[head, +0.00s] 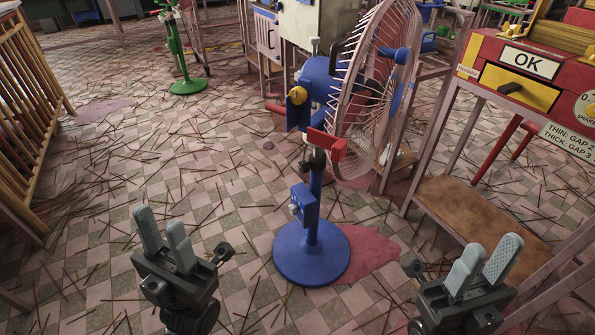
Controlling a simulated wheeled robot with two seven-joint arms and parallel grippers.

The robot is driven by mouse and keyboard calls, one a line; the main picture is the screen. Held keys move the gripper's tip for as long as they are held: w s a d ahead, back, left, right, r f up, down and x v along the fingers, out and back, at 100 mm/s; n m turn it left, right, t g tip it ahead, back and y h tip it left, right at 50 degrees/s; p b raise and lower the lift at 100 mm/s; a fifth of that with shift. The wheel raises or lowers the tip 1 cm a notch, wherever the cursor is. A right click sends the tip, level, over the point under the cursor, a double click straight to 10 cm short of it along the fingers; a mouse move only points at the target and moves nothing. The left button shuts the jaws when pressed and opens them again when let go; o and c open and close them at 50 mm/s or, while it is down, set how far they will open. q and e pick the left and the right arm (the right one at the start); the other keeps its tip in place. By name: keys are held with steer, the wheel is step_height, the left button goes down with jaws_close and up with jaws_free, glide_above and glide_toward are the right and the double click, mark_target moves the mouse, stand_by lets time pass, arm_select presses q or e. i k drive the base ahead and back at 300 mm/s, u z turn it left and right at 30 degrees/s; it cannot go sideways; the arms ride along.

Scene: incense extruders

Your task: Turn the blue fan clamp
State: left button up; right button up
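The blue fan (318,75) stands upright at the centre, with a blue post, a round blue base (312,252) and a large wire cage (372,85) facing right. A red handle-like piece (327,143) sticks out at the top of the post, by a dark collar (313,160); I cannot tell which part is the clamp. A yellow knob (298,94) is on the blue bracket above. My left gripper (159,218) is open and empty at the lower left, apart from the fan. My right gripper (492,247) is open and empty at the lower right, also apart from it.
A red bench with an OK sign (529,63) and a low wooden shelf (470,212) stand at right. A wooden slatted rack (22,110) is at left. A green stand (187,86) is at the back.

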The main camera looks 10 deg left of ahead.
mark_target(304, 166)
steer(key=k, duration=1.3)
steer(key=z, duration=0.65)
steer(key=i, duration=1.25)
steer(key=u, duration=0.7)
steer(key=i, duration=0.75)
steer(key=u, duration=0.05)
